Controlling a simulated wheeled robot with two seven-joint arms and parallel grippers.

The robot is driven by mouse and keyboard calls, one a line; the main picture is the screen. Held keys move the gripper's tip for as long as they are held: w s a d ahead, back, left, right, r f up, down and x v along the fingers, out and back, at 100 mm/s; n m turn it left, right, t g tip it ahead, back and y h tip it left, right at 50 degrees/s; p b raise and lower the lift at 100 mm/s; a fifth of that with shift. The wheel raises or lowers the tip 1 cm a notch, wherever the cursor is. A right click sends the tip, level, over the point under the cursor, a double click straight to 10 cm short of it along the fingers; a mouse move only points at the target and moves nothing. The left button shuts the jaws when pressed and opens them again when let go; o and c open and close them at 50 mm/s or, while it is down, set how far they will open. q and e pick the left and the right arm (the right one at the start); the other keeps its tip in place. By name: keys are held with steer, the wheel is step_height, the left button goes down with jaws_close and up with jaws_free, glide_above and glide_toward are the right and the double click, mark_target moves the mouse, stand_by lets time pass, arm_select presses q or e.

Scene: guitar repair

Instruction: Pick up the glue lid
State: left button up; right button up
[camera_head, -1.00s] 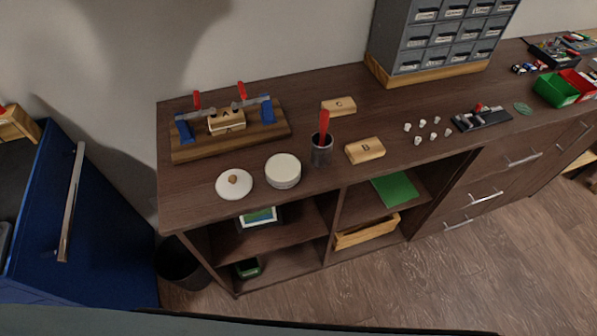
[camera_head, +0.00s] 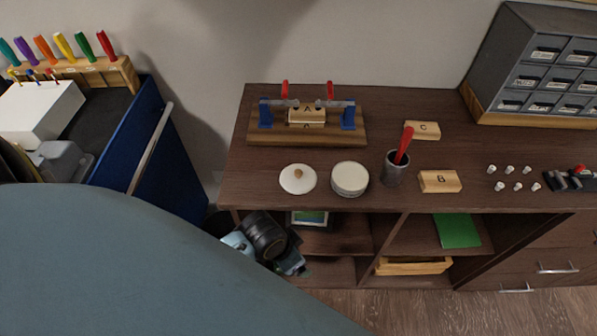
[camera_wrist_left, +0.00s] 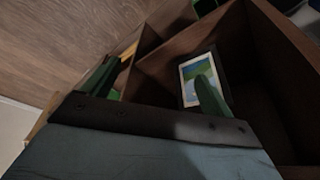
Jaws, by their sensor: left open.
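The glue lid (camera_head: 298,184), a round white disc with a small wooden knob, lies on the brown workbench at its front left. A round white tub (camera_head: 349,178), probably the glue pot, stands just to its right, apart from it. My left gripper (camera_head: 292,264) is low in front of the bench, below the lid and near the shelf openings. Its fingers are mostly hidden in the head view. In the left wrist view the left gripper (camera_wrist_left: 157,88) has its two green fingers spread with nothing between them. My right gripper is not in view.
A metal cup (camera_head: 394,172) with a red-handled tool stands right of the tub, beside wooden block B (camera_head: 440,181). A wooden clamp fixture (camera_head: 307,125) sits behind the lid. A blue cabinet (camera_head: 160,160) stands left. The bench front edge (camera_head: 330,208) lies above my left gripper.

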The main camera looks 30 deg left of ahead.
arm_select(q)
steer(key=w+d+r+m+h, duration=0.15)
steer(key=d+r+m, duration=0.25)
steer(key=r, duration=0.9)
steer(key=w+r+m, duration=0.2)
steer(key=m, duration=0.1)
steer(key=w+r+m+g, duration=0.1)
steer(key=w+r+m, duration=0.2)
steer(key=w+a+r+m, duration=0.1)
steer(key=w+r+m, duration=0.1)
steer(key=w+m, duration=0.1)
steer(key=shift+w+r+g+y, duration=0.2)
steer(key=shift+g+y, duration=0.1)
steer(key=shift+y, duration=0.05)
steer(key=w+a+r+m+g+y, duration=0.2)
steer(key=w+a+r+m, duration=0.1)
steer(key=a+r, duration=0.5)
steer(key=b, duration=0.2)
glide_above(298, 172)
steer(key=f, duration=0.9)
steer(key=shift+d, duration=0.3)
steer(key=f, duration=0.3)
steer(key=f+b, duration=0.1)
steer(key=f, duration=0.1)
steer(key=shift+a+f, duration=0.1)
steer(key=shift+a, duration=0.2)
